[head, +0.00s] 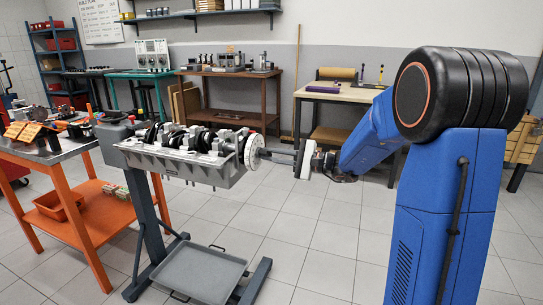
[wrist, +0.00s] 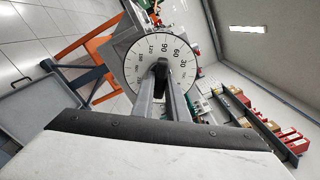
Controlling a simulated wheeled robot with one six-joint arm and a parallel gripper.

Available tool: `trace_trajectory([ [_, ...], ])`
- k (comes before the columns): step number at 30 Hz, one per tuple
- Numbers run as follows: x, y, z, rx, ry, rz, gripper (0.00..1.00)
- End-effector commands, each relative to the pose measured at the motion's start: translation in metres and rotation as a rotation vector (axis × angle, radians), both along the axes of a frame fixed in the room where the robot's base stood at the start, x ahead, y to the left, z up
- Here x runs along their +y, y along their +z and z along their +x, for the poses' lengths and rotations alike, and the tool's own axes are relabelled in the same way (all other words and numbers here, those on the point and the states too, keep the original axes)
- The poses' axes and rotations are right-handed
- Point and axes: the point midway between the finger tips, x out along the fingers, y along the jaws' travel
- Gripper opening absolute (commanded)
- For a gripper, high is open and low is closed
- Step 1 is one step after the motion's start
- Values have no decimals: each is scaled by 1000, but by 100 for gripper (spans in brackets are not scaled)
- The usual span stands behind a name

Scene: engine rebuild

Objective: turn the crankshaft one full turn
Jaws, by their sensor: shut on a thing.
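The crankshaft (head: 200,137) lies in a grey upturned engine block (head: 185,165) on a stand in the head view. A white degree wheel (head: 254,151) is on its right end. In the wrist view the degree wheel (wrist: 133,62) faces me, with 90, 60 and 30 readable right of its top middle. My gripper (head: 271,154) reaches in from the right. In the wrist view, my gripper (wrist: 162,70) is shut on the dark crankshaft nose (wrist: 160,64) at the wheel's centre. The fingers hide the lower part of the wheel.
A grey drip tray (head: 200,273) sits low on the stand. An orange-legged bench (head: 68,150) with parts stands at left. A brown workbench (head: 237,98) and a pale table (head: 340,95) stand behind. Tiled floor around the stand's right side is clear.

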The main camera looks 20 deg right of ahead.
Motion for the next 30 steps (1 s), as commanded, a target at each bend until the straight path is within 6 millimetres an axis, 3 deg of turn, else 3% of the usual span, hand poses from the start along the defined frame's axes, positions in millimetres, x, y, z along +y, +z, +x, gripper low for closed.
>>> trace_trajectory([
  [10,-1,-2,0,103,-2,72,0],
  [25,-1,-2,0,118,-2,83,0],
  [26,-1,-2,0,118,-2,83,16],
  [28,-1,-2,0,118,-2,83,32],
  [30,0,-2,0,118,-1,83,32],
])
